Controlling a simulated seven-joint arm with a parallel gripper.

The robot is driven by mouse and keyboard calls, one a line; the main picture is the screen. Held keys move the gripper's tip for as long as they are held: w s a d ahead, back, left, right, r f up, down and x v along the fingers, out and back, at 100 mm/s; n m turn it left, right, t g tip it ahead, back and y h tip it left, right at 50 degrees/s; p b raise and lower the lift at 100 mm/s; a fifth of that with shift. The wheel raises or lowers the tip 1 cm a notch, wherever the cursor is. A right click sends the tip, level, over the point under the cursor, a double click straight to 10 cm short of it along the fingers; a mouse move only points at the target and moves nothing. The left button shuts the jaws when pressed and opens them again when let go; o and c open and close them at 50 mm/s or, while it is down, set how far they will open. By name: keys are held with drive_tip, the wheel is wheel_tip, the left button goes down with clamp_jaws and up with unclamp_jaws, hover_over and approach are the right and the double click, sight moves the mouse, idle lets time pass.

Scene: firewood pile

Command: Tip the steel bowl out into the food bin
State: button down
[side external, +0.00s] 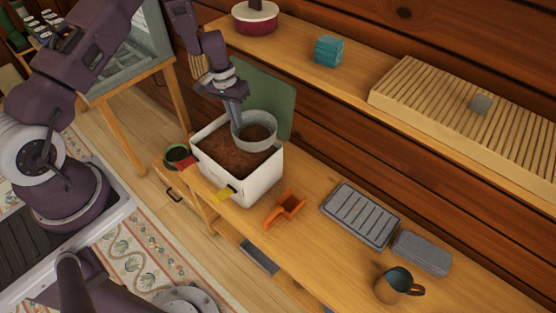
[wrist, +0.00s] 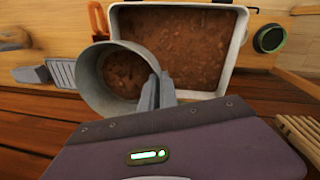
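The steel bowl (side external: 243,131) is a grey round bowl with some brown crumbly stuff in its bottom. It is over the right back part of the food bin (side external: 265,180), a white open box with brown matter inside. The bowl looks near upright, with at most a slight tilt. My gripper (side external: 236,112) is shut on the bowl's rim. In the wrist view my fingers (wrist: 158,92) pinch the rim of the bowl (wrist: 92,80), and the bin (wrist: 243,40) shows beyond it. I cannot tell whether the bowl touches the bin's wall.
A green lid (side external: 275,95) stands raised behind the bin. A dark green-rimmed pot (side external: 177,154) is left of it. An orange piece (side external: 286,208), a ridged grey tray (side external: 360,214), a grey block (side external: 422,253) and a copper mug (side external: 394,289) stand to the right. A shelf runs behind.

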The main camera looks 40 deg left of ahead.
drive_tip(key=s+a+r, duration=0.2)
drive_tip(key=a, duration=0.5)
drive_tip(key=s+a+r, duration=0.1)
drive_tip(key=a+r, duration=0.1)
drive_tip(key=a, duration=0.5)
drive_tip(key=w+d+r+g+y, duration=0.1)
drive_tip(key=d+r+g+y, duration=0.1)
drive_tip(key=d+y, duration=0.7)
drive_tip(key=shift+w+r+y, duration=0.25)
drive_tip(key=shift+r+y, duration=0.05)
drive_tip(key=shift+y, duration=2.3)
drive_tip(key=shift+a+g, duration=0.1)
drive_tip(key=shift+g, duration=0.2)
